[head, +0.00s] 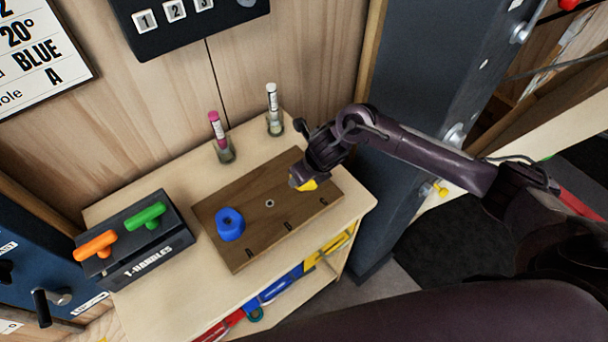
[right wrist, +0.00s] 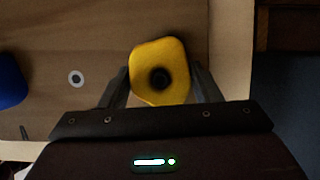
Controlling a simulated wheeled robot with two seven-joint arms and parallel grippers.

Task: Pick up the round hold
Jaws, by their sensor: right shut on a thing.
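The round blue hold (head: 230,224) with a dark centre hole lies on the left part of the brown wooden board (head: 232,203). Its edge also shows at the left of the right wrist view (right wrist: 12,82). My right gripper (head: 303,180) is over the right part of the board. It is shut on a yellow, rounded-square hold (head: 308,186); in the right wrist view this yellow hold (right wrist: 172,55) sits between the two fingers. I cannot tell whether it is clear of the board. My left gripper is not in view.
A T-handles box (head: 150,262) with an orange and a green handle stands left of the board. Two small jars with markers, one pink (head: 218,130) and one white (head: 272,100), stand behind it. A dark grey post (head: 405,120) rises at the right.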

